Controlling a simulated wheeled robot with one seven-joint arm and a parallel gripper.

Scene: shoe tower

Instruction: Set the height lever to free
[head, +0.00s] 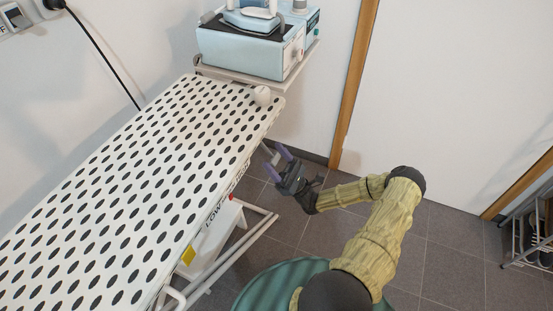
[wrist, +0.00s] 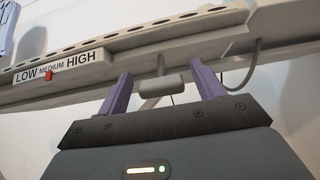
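The ironing board (head: 130,150) has a white top with dark oval spots. Under its edge, in the wrist view, hangs a grey height lever with a cylindrical handle (wrist: 162,83) on a short stem. A LOW, MEDIUM, HIGH label (wrist: 58,68) with a red marker (wrist: 49,76) below MEDIUM is to its left; no "free" mark shows. My gripper (head: 270,153) is beside the board's right edge, below the top. In the wrist view its purple fingers (wrist: 162,82) are apart, with the handle appearing between them. Contact cannot be told.
A steam iron station (head: 250,45) stands on a rack at the board's far end, near a pale knob (head: 262,96). A white box (head: 215,240) and leg frame are below the board. Tiled floor (head: 440,250) is clear at right, before a shoe rack (head: 530,235).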

